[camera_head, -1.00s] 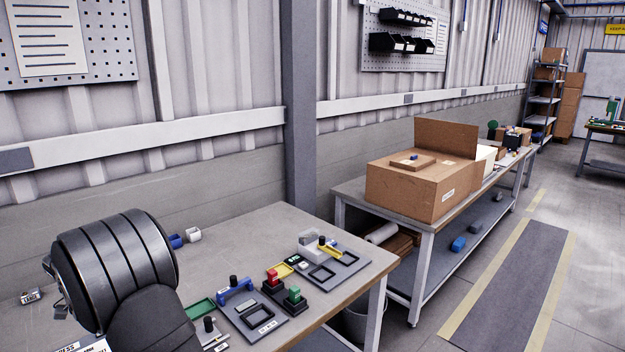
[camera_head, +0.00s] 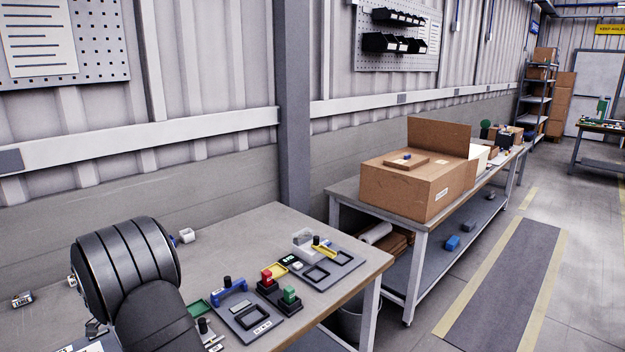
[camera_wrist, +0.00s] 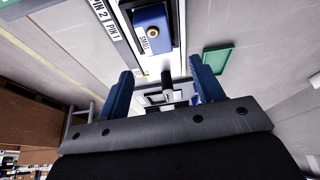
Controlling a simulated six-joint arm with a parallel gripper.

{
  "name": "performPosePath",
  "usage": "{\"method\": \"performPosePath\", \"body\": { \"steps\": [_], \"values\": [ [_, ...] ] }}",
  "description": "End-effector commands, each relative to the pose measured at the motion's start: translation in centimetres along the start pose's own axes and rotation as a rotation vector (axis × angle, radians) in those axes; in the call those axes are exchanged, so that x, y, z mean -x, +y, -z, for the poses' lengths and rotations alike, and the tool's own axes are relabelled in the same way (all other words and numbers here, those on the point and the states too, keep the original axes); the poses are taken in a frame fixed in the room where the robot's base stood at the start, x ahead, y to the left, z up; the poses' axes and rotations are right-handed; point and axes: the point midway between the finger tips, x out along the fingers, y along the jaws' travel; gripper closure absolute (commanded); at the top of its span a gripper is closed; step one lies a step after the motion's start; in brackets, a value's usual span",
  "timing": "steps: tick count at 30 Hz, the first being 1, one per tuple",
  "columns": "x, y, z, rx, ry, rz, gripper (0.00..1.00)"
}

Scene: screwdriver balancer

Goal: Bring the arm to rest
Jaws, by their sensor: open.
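My gripper (camera_wrist: 164,88) shows in the wrist view with its two blue fingers apart. A small dark-and-light post shows between the fingers; I cannot tell how far beyond them it is, and nothing is visibly clamped. In the head view my gripper is out of sight, and my dark ribbed arm covers the left part of the workbench (camera_head: 232,232). A blue block with a yellow ring (camera_wrist: 152,30) lies ahead of the fingers in the wrist view, beside a "SMALL" label. A green tray (camera_wrist: 217,59) is to the right.
On the bench are a blue handle-shaped piece (camera_head: 229,293), a red block (camera_head: 267,276), a green block (camera_head: 289,294) and a yellow piece (camera_head: 325,251) by grey plates. A second bench holds a cardboard box (camera_head: 410,190). Bare bench top lies behind the fixtures.

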Motion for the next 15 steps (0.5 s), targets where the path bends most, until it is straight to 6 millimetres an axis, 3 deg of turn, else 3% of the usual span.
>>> {"method": "performPosePath", "body": {
  "steps": [2, 15],
  "values": [
    [1.6, 0.0, 0.8, -0.002, 0.0, 0.003, 0.39],
    [-1.5, 2.5, 9.1, -0.02, -0.009, -0.009, 0.39]
  ]
}}
